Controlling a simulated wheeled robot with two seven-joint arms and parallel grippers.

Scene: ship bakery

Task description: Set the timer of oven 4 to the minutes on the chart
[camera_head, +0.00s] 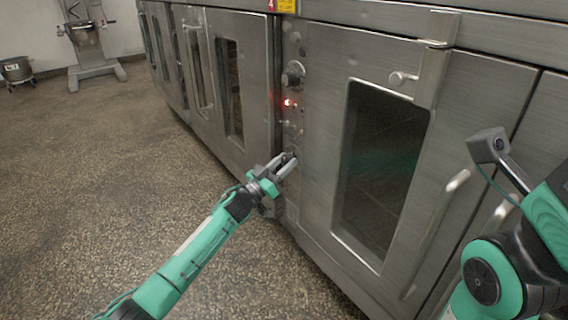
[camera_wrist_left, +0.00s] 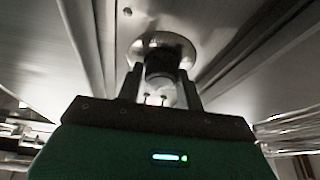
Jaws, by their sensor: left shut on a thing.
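The steel oven (camera_head: 315,150) has a narrow control panel left of its windowed door. A red plate (camera_head: 272,5) with a pale mark, too small to read surely, and a yellow label (camera_head: 287,6) sit at the panel's top, cut by the picture edge. My left gripper (camera_head: 289,160) is shut on a low knob on this panel. The left wrist view shows the dark knob (camera_wrist_left: 161,57) between the fingers, before a round shiny base. Its scale and setting cannot be read. No readable chart shows. My right gripper is out of view.
Above the held knob are another knob (camera_head: 293,75) and a lit red lamp (camera_head: 288,102). The door latch (camera_head: 403,79) and door handle (camera_head: 437,222) stick out to the right.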

